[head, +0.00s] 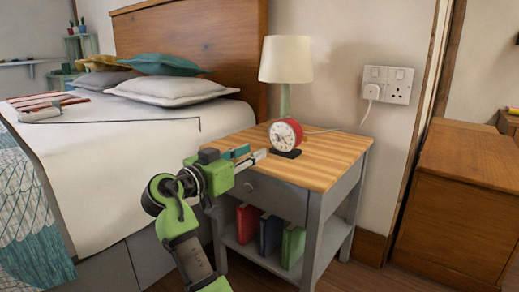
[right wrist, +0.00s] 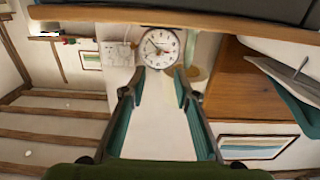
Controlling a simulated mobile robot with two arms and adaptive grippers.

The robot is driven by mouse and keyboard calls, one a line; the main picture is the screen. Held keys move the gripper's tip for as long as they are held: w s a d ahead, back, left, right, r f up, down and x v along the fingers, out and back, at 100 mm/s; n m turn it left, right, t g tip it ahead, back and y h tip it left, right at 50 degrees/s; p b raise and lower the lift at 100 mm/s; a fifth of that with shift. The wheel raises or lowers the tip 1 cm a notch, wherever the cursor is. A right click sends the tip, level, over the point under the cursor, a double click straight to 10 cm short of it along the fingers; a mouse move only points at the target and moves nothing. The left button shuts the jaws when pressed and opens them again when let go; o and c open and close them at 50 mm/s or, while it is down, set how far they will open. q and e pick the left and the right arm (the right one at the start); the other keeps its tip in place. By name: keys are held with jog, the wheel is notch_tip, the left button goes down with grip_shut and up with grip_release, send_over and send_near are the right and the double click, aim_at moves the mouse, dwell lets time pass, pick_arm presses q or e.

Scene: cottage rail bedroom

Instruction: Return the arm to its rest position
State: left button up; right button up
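My right gripper (head: 250,157) is open at the front left edge of the bedside table (head: 330,152), with teal fingers. In the right wrist view its two fingers (right wrist: 155,90) stand apart with nothing between them. A red alarm clock (head: 285,134) with a white face stands on a dark base on the table top, just beyond the fingertips. The clock face also shows in the right wrist view (right wrist: 160,48), beyond the gap between the fingers. My left gripper is in neither view.
A lamp (head: 285,62) stands behind the clock. Red, dark blue and green books (head: 270,236) stand on the table's lower shelf. The bed (head: 120,125) is left of the table. A wooden cabinet (head: 455,185) is at the right, and a wall socket (head: 388,84) is above.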

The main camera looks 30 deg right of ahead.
jog(key=shift+s+a, duration=0.15)
jog(key=shift+a, duration=0.1)
dwell(0.3)
